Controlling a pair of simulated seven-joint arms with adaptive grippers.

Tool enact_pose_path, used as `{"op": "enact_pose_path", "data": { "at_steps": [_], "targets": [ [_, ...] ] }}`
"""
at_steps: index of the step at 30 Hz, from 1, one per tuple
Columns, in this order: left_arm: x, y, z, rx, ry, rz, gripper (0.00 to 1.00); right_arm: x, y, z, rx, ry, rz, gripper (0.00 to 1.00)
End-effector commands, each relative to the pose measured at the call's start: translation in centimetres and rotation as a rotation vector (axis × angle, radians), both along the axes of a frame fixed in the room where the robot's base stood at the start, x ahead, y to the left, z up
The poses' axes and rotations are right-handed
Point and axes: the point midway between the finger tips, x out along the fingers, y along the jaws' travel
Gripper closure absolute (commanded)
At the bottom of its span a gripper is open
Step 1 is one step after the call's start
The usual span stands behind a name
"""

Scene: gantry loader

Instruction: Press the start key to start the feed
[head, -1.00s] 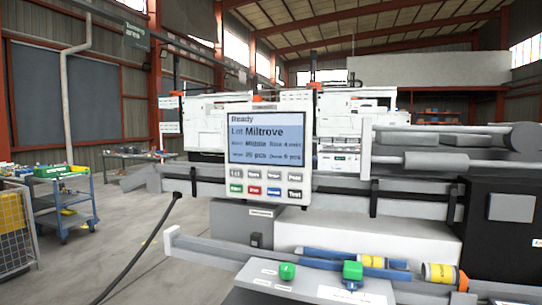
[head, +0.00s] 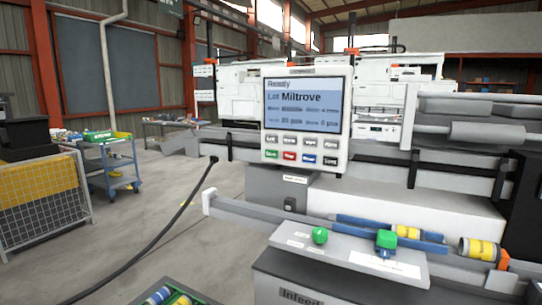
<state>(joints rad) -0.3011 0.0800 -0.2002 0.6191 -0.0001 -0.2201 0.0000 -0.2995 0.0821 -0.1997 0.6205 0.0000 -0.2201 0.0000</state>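A white control panel (head: 340,164) stands upright in the middle of the head view. Its blue screen (head: 302,105) reads "Ready" and "Lot Miltrove"; the smaller lines are blurred. Below the screen are two rows of keys. The bottom row has a green key (head: 271,154) at its left end, then a red key (head: 290,156), a blue key (head: 309,158) and a dark key (head: 330,161). The green key's lettering is too small to read surely as start. Neither of my grippers is in view, and nothing covers the panel.
A tray (head: 208,299) of cylinders is at the bottom edge. A blue cart (head: 122,165) and mesh cage (head: 45,215) stand left.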

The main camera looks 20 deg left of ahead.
Motion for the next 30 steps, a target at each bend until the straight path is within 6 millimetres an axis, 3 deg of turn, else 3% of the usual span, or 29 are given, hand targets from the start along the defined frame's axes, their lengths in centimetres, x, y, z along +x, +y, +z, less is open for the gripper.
{"op": "enact_pose_path", "data": {
  "at_steps": [2,9,30],
  "targets": [
    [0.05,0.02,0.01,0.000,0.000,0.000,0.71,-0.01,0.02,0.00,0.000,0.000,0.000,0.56],
    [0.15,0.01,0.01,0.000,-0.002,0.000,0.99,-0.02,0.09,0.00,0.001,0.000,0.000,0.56],
    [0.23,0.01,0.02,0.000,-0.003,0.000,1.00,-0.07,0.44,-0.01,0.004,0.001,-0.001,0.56]
  ]
}}
